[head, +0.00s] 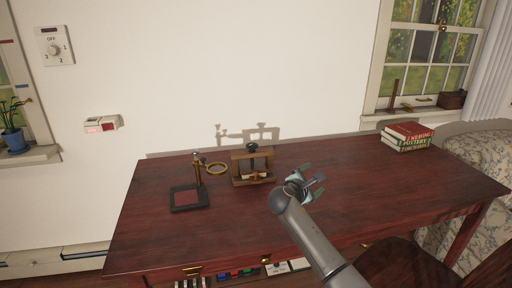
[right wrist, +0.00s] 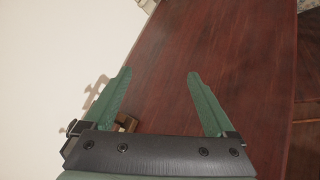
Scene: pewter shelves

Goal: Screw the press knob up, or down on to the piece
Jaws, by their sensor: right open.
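The small wooden press (head: 233,167) stands on the desk near the wall, with its dark knob (head: 252,147) on top. A pale piece (head: 254,177) with some red shows low inside its frame; its details are too small to tell. My right gripper (head: 319,182) is open and empty above the desk, to the right of the press and apart from it. In the right wrist view my right gripper (right wrist: 157,75) has its two green fingers spread over bare desk. Part of the wooden press (right wrist: 126,122) shows behind the left finger there. My left gripper is not in view.
A stand (head: 189,197) with a brass ring (head: 216,168) is left of the press. Stacked books (head: 407,137) lie at the desk's far right. The red-brown desk (head: 370,180) is clear between. A chair (head: 408,266) is at the front right.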

